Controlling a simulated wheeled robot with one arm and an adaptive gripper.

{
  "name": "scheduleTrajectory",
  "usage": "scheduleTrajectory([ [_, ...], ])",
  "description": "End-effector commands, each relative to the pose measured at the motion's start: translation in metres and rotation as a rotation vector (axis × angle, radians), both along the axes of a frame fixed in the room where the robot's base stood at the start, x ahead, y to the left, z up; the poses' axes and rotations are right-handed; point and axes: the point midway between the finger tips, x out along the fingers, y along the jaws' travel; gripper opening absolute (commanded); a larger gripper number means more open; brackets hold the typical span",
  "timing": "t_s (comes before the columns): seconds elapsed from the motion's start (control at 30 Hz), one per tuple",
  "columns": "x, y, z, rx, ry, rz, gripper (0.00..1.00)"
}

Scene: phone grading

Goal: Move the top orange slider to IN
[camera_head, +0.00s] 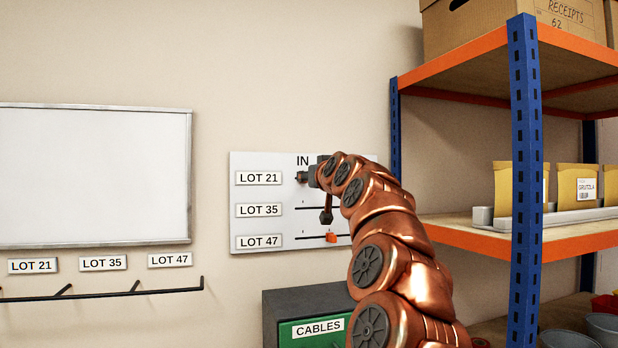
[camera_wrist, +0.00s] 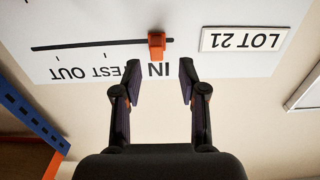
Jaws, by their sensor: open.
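The top orange slider (camera_wrist: 156,45) sits on the black track of the LOT 21 row, in line with the IN label (camera_wrist: 155,69). The track's longer part runs to the left in the upside-down wrist view, past TEST and OUT. My gripper (camera_wrist: 159,74) is open and empty, its two fingertips on either side of the IN label. The slider shows beyond the fingertips, between their lines; I see no contact. In the head view my gripper (camera_head: 306,180) is at the top row of the white panel (camera_head: 238,200) and hides the top slider.
The LOT 47 row has its own orange slider (camera_head: 331,237). The LOT 35 slider is not visible behind my arm. A blue and orange shelf (camera_head: 525,150) stands at the right. A grey CABLES box (camera_head: 285,305) is below the panel, and a whiteboard (camera_head: 95,175) hangs left.

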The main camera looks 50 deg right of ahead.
Motion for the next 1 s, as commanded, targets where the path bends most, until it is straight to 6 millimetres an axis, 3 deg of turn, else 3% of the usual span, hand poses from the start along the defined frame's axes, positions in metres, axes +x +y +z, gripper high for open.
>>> scheduleTrajectory([
  [0.6, -0.055, 0.027, 0.003, -0.003, -0.004, -0.001, 0.42],
  [1.0, -0.07, 0.037, 0.001, -0.002, -0.001, 0.001, 0.42],
])
